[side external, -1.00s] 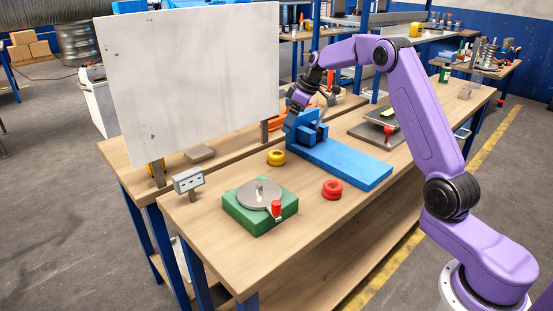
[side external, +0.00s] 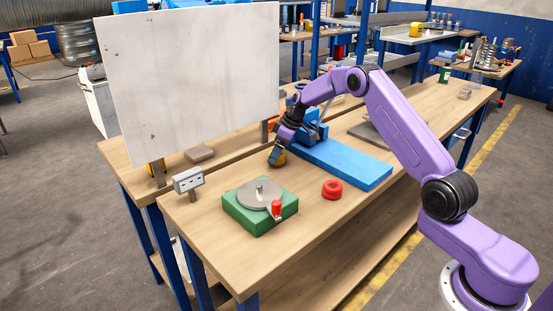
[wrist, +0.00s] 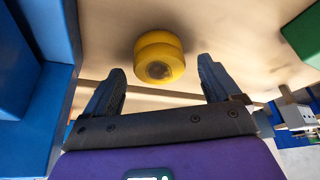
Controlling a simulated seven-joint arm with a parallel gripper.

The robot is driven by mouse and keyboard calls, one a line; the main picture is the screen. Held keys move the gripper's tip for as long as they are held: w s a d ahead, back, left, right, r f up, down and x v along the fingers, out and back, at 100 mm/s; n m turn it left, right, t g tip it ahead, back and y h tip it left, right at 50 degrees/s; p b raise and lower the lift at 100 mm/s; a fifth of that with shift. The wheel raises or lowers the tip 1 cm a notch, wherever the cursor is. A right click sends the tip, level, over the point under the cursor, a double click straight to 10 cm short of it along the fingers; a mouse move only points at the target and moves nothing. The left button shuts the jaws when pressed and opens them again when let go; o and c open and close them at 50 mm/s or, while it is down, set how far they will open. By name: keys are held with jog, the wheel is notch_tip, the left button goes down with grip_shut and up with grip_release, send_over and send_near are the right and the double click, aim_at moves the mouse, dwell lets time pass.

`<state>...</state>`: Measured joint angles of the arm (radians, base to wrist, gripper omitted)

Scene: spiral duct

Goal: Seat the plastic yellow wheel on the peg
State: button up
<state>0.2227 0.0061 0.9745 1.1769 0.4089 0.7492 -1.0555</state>
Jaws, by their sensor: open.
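The yellow wheel (wrist: 158,58) lies on the bench and shows in the wrist view between and just beyond the fingertips of my gripper (wrist: 162,82). The fingers are apart, with a gap on each side of the wheel. In the side view my gripper (side external: 276,156) is low over the yellow wheel (side external: 281,159) and hides part of it. The peg (side external: 259,188) stands upright from a grey disc on a green block (side external: 252,215), left of and nearer than the wheel. Nothing is seen on the peg.
A red wheel (side external: 332,190) lies on the bench to the right. A blue fixture (side external: 345,166) is close beside my gripper. A red knob (side external: 276,207) is at the green block's corner. A small grey box (side external: 188,180) and a white board (side external: 195,75) stand at left.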

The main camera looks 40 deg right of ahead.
jog(key=shift+w+a+f, duration=0.1)
jog(key=shift+f, duration=0.05)
jog(key=c, duration=1.2)
jog(key=shift+r, duration=0.75)
jog(key=s+a+r, duration=0.2)
jog(key=s+r, duration=0.9)
jog(key=s, duration=0.3)
jog(key=a+r+n, duration=0.1)
jog(key=a+n, duration=0.1)
jog(key=a, duration=0.4)
jog(key=a+r+n+g+y, duration=0.1)
jog(key=a+n, duration=0.1)
jog(key=a, duration=0.4)
jog(key=s+a+r+n, duration=0.1)
jog(key=a+r+n, duration=0.1)
jog(key=a, duration=0.3)
jog(key=shift+a+g+y, duration=0.3)
jog(key=shift+a, duration=0.1)
